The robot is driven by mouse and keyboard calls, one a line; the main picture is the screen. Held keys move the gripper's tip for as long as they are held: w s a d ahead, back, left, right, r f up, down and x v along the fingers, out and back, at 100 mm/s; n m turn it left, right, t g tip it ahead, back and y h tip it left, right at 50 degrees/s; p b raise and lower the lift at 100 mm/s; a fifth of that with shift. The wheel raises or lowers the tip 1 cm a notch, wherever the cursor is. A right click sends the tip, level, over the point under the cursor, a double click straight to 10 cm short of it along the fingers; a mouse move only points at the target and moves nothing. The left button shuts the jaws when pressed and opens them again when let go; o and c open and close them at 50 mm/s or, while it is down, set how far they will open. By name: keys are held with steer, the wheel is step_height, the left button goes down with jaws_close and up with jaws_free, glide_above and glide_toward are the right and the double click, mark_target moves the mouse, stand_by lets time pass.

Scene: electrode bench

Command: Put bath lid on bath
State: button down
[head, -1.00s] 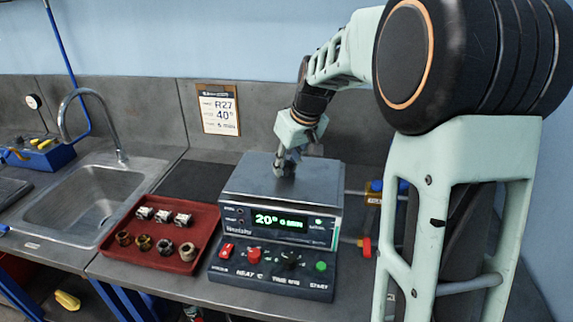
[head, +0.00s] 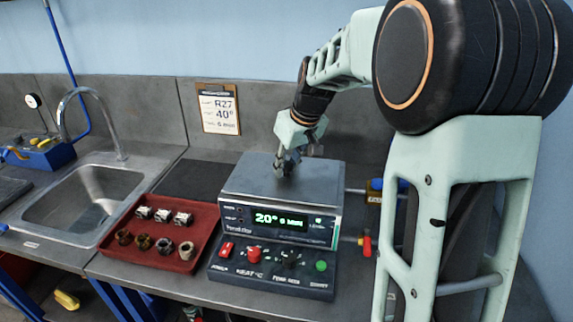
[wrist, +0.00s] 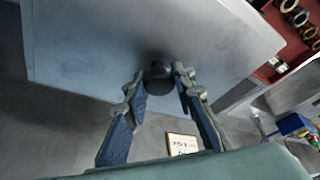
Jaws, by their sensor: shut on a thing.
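The bath (head: 280,228) is a boxy unit with a green display reading 20° and a dark control panel in front. The bath lid (head: 245,180) is a flat grey metal plate lying over the bath's top, looking level. In the wrist view the lid (wrist: 90,55) fills much of the picture, with a dark round knob (wrist: 157,72) at its middle. My gripper (head: 287,168) points down at the lid's centre; in the wrist view its fingers (wrist: 158,76) are shut on the knob, one on each side. Whether any gap is left under the lid's back edge is hidden.
A red tray (head: 185,262) with several small fittings stands left of the bath. A steel sink (head: 85,195) with a tap is further left. A valve with a red handle (head: 365,245) is at the bath's right. A card (head: 218,108) hangs on the wall behind.

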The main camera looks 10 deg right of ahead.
steer(key=shift+f, duration=0.3)
steer(key=c, duration=1.1)
jaws_free()
steer(key=shift+r+p, duration=2.2)
steer(key=shift+r, duration=1.3)
